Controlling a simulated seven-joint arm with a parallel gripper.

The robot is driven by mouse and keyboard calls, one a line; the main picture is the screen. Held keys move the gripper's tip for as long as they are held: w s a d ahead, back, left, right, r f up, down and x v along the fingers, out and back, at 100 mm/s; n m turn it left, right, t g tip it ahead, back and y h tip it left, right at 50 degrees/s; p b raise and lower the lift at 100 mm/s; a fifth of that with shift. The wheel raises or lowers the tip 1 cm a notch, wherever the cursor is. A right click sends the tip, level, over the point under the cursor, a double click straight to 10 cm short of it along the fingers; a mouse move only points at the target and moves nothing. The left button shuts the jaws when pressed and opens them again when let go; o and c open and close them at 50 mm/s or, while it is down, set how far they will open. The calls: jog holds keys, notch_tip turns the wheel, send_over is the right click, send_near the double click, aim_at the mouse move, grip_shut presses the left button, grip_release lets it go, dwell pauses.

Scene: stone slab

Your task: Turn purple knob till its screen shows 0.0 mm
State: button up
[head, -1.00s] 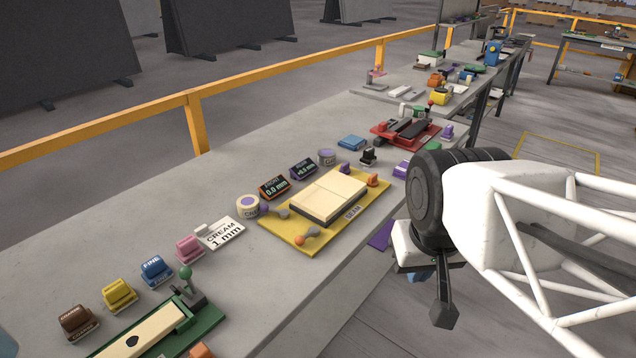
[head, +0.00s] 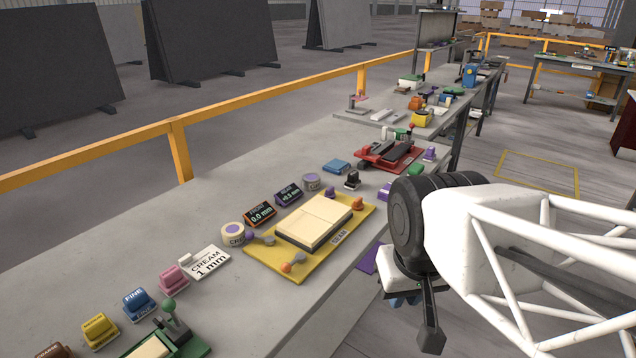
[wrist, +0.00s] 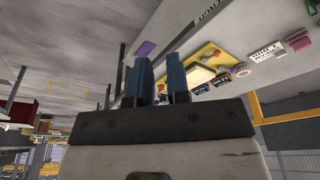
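A yellow seam board (head: 262,263) holding two cream slabs (head: 314,221) lies on the grey bench. Purple knobs sit along its far side, at the left end (head: 250,236) and the right end (head: 330,193). A purple-framed screen (head: 288,194) behind the board shows a plus value in mm, too small to read surely. The orange-framed screen (head: 260,214) reads 0.0 mm. My gripper (head: 404,300) hangs right of the board, beyond the bench's front edge, mostly hidden by my arm. In the wrist view its blue fingers (wrist: 159,82) are apart, with nothing seen held.
Orange knobs (head: 286,267) (head: 358,203) stand on the board's near side. A purple-lidded tub (head: 312,180), a cream tub (head: 232,234) and a black clamp-like piece (head: 352,180) stand nearby. A red fixture (head: 390,155) is farther right.

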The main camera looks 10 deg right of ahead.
jog(key=o, duration=0.4)
jog(key=shift+w+r, duration=0.2)
jog(key=shift+w, duration=0.3)
jog(key=o, duration=0.5)
jog(key=shift+w+r, duration=0.25)
jog(key=shift+w, duration=0.35)
jog(key=shift+w+r, duration=0.25)
jog(key=shift+w, duration=0.3)
jog(key=shift+o, duration=0.2)
jog(key=w+r+n, duration=0.2)
jog(key=w+r, duration=0.1)
jog(key=w, duration=1.1)
jog(key=n+g, duration=0.3)
jog(key=n, duration=0.4)
send_over(330, 188)
jog(key=f, duration=1.9)
jog(key=shift+s+f, duration=0.2)
jog(key=shift+f, duration=0.05)
jog(key=shift+w+f, duration=0.3)
jog(key=shift+f, duration=0.05)
